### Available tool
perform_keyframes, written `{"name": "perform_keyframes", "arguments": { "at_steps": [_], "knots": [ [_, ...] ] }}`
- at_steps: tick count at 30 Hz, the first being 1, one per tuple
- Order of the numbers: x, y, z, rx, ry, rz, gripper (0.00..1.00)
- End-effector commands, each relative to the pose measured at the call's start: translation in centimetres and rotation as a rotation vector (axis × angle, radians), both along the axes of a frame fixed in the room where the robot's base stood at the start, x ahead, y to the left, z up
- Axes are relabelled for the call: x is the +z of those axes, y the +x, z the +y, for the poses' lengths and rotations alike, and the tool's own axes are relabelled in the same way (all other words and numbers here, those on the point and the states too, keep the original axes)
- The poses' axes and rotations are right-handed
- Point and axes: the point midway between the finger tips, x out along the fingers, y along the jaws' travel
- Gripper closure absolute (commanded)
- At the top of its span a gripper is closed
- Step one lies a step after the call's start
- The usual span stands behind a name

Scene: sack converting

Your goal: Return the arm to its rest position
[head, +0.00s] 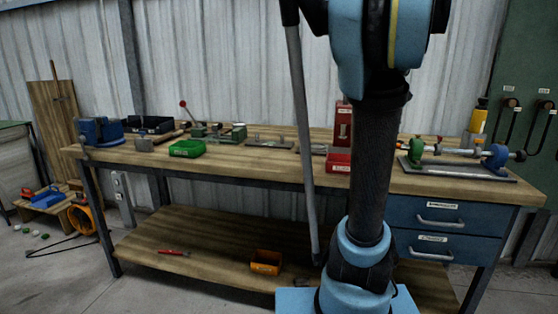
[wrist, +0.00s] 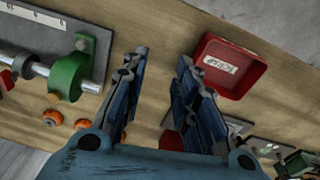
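My gripper (wrist: 158,85) shows in the wrist view with its two blue-grey fingers spread apart. No object is held between the fingers; bare bench top shows in the gap. The gripper points down over the wooden workbench. In the head view my blue and black arm stands in front of the bench, and the gripper itself is out of that picture.
The workbench (head: 250,163) carries a green bin (head: 187,148), a red bin (wrist: 228,66) labelled scrap, and a shaft fixture with a green bracket (wrist: 66,77). Orange rings (wrist: 53,117) lie beside the fixture. An orange bin (head: 266,262) sits on the lower shelf.

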Motion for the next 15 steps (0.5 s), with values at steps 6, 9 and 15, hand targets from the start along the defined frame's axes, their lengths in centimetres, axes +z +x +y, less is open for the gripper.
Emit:
{"name": "perform_keyframes", "arguments": {
  "at_steps": [6,9,15],
  "knots": [
    [-5.5,-4.3,6.4,0.042,-0.004,-0.029,0.72],
    [-8.3,-6.4,8.8,0.060,-0.004,-0.043,0.72],
    [-14.2,-10.8,12.7,0.091,0.000,-0.071,0.72]
  ]
}}
